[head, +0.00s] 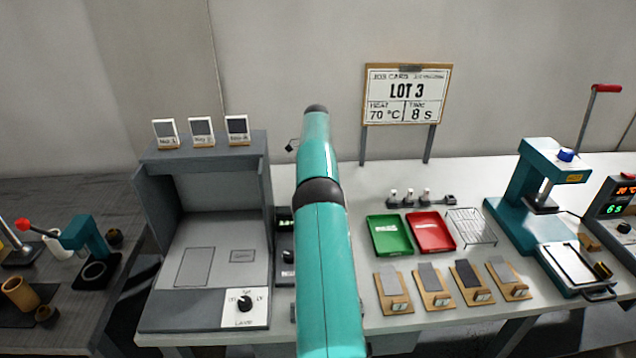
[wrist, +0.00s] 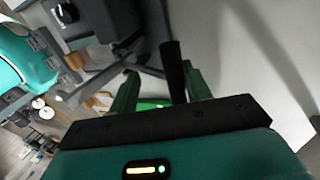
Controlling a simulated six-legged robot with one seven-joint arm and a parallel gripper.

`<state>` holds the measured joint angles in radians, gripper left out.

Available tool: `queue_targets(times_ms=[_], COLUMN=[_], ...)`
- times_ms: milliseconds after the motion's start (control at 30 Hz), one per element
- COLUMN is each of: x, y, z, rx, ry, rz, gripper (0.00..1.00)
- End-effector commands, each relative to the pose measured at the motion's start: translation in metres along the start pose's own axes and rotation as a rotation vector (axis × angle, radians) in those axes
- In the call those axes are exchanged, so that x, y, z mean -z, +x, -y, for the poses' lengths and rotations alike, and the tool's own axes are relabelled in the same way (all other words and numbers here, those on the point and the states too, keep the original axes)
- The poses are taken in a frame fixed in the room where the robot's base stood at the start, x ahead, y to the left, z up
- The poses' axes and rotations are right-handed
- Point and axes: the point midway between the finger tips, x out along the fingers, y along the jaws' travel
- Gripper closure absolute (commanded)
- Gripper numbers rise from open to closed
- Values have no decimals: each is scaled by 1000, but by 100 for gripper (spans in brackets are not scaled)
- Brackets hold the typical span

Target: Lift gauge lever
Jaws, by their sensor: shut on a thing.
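My gripper (wrist: 160,88) shows in the wrist view, its two green fingers on either side of a dark bar, which I take to be the gauge lever (wrist: 174,68). The fingers hold it, though the exact contact is hard to see. The bar lies nearer the right finger. In the head view my teal arm reaches forward and hides the gripper. A dark instrument with a small display (head: 286,222), probably the gauge, is partly hidden behind the arm. A small black piece (head: 291,146) shows beside the arm, above it.
A grey lamp booth (head: 205,215) stands close left of my arm. Right of it are a green tray (head: 389,236), a red tray (head: 430,232), a wire rack (head: 471,228) and several sample boards (head: 433,287). A teal press (head: 540,190) stands farther right. A lot sign (head: 407,95) rises behind.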

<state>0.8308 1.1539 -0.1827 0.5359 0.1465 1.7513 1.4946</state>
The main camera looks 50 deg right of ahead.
Motion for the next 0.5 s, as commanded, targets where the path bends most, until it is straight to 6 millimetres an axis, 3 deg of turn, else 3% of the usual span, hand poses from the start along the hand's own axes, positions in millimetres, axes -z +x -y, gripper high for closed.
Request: queue_targets(times_ms=[33, 333, 500], x=[0, 0, 0], y=[15, 14, 4], z=[3, 3, 0], rx=[-16, -13, -9], ry=[1, 1, 1], rz=[2, 1, 1], gripper=[62, 62, 62])
